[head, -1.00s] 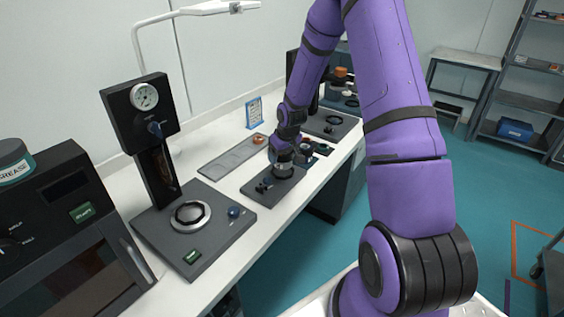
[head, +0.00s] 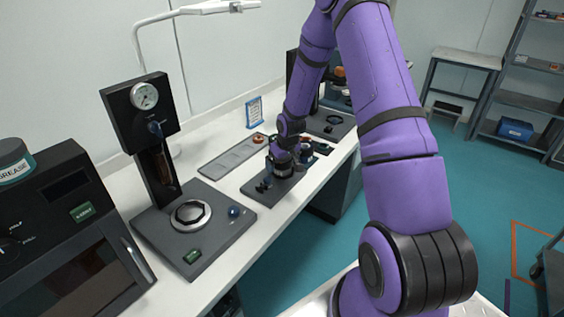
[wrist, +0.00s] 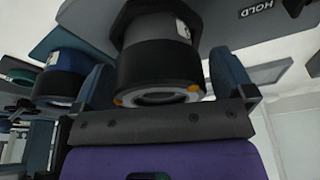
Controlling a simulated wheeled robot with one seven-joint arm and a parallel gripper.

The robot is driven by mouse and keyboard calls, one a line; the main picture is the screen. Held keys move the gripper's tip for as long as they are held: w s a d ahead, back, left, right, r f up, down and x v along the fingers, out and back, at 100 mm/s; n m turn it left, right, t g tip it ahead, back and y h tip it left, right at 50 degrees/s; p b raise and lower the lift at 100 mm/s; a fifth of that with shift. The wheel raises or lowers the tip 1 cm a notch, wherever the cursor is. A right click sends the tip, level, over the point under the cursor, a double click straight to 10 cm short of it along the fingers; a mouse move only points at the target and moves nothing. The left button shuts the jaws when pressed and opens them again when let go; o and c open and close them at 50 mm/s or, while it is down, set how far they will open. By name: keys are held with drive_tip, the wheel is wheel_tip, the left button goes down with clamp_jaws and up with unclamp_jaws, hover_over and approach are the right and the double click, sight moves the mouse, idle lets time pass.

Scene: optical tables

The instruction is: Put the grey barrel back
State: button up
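The grey barrel (wrist: 160,52) shows in the wrist view with a black band, a pale ring in its near end and small orange marks. In the head view my gripper (head: 283,160) is low over a dark grey plate (head: 262,196) on the bench. The barrel there is small and partly covered by the gripper. I cannot tell whether its far end touches the plate.
A blue barrel (wrist: 65,70) stands close to the left finger in the wrist view. A plate marked HOLD (wrist: 270,22) is at the right. On the bench, a gauge press (head: 192,216) stands nearer, a long grey tray (head: 228,158) lies behind, and small dark parts sit on the plate.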

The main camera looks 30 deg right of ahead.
drive_tip(key=s+a+r+h, duration=0.1)
drive_tip(key=s+a+r, duration=0.3)
drive_tip(key=r, duration=0.7)
drive_tip(key=s+a+r, duration=0.2)
drive_tip(key=s+r, duration=0.4)
drive_tip(key=r, duration=0.5)
drive_tip(key=s+a+r+h, duration=0.1)
drive_tip(key=s+a+r, duration=0.2)
drive_tip(key=s+r, duration=0.5)
drive_tip(key=s+a+r+t+y, duration=0.1)
drive_tip(key=s+a+r, duration=0.2)
drive_tip(key=s+r, duration=0.2)
drive_tip(key=s+a+r+t, duration=0.1)
drive_tip(key=s+a+r, duration=0.2)
drive_tip(key=s, duration=0.9)
drive_tip(key=shift+a+r+y, duration=0.15)
drive_tip(key=shift+r+y, duration=0.25)
drive_tip(key=shift+r, duration=0.5)
